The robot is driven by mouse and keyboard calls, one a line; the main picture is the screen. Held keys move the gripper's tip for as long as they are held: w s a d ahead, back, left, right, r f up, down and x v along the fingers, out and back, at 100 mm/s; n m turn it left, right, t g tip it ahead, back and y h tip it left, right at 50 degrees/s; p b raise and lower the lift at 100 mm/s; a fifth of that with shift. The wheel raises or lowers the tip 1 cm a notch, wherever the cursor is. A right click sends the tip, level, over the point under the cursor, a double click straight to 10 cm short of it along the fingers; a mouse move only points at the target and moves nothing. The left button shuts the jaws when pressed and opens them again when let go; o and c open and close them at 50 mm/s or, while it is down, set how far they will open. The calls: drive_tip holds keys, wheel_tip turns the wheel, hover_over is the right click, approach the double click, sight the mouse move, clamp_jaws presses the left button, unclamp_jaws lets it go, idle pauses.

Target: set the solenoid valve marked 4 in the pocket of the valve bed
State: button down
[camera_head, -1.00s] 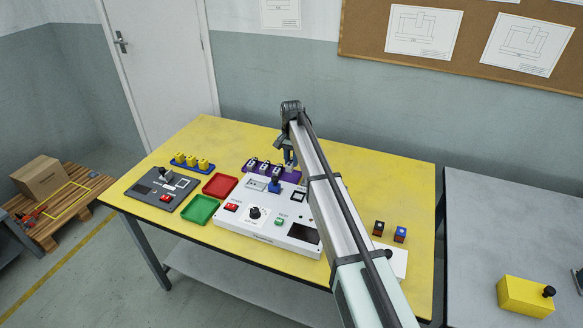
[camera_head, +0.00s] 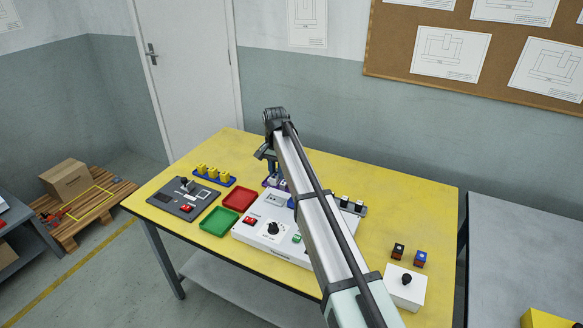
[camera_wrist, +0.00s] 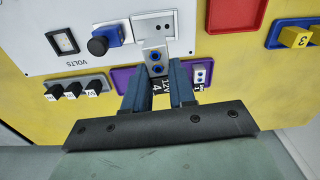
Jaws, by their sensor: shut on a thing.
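My gripper (camera_wrist: 164,72) is shut on the solenoid valve marked 4 (camera_wrist: 155,57), a pale block with two blue ports and a dark "12V 4" label. It looks larger than the neighbouring valve (camera_wrist: 200,73) in the purple tray (camera_wrist: 122,78); its height above the tray is hard to judge. The likely valve bed, a pale grey block (camera_wrist: 155,24), lies just beyond the held valve on the white panel (camera_head: 252,229). In the head view, my gripper (camera_head: 270,170) is over the tray area, partly hidden by my arm.
A blue part with a dark knob (camera_wrist: 104,42) stands beside the likely bed. A grey strip with several black-and-white parts (camera_wrist: 75,88) is near the tray. Red (camera_head: 239,198) and green (camera_head: 220,221) trays lie left of the panel. Yellow parts (camera_head: 213,172) stand behind them.

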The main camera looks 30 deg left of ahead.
drive_tip(key=shift+s+m, duration=0.6)
drive_tip(key=shift+m, duration=0.3)
drive_tip(key=shift+s+m, duration=0.15)
drive_tip(key=shift+m, duration=0.45)
drive_tip(key=m, duration=0.5)
drive_tip(key=shift+s+d, duration=0.3)
drive_tip(key=shift+d, duration=0.1)
drive_tip(key=m, duration=0.5)
drive_tip(key=shift+s+m, duration=0.1)
drive_tip(key=shift+m, duration=0.2)
drive_tip(key=m, duration=0.5)
drive_tip(key=shift+d, duration=0.1)
drive_tip(key=shift+f, duration=2.9)
drive_tip(key=shift+f, duration=0.7)
